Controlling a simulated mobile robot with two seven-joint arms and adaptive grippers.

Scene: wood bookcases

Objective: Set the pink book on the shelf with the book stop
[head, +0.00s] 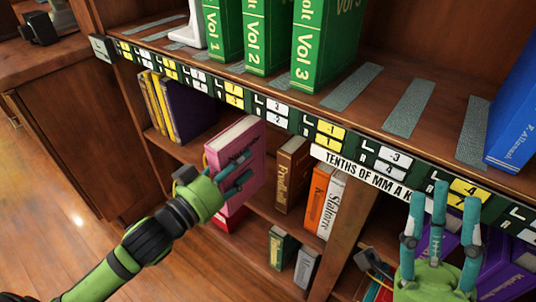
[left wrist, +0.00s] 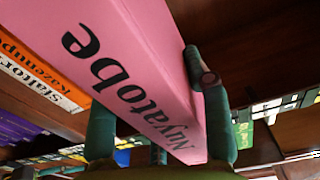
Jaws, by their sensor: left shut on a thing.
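The pink book (head: 246,140) is held upright and tilted in front of the lower shelf opening. My left gripper (head: 238,172) is shut on it, with fingers against its side. In the left wrist view, the pink book (left wrist: 140,60) shows its lettered spine, with fingers (left wrist: 160,130) on both sides of it. A white upright piece (head: 191,28) that looks like a book stop stands on the upper shelf (head: 345,88), left of the green volumes. My right gripper (head: 440,215) is empty and open, fingers pointing up, at the lower right.
Green volumes (head: 325,45) and a blue book (head: 515,110) stand on the upper shelf, with bare strips between them. The lower shelf holds yellow and purple books (head: 185,108), a brown book (head: 291,172) and orange and white books (head: 322,200). A labelled edge strip (head: 280,110) runs along the upper shelf.

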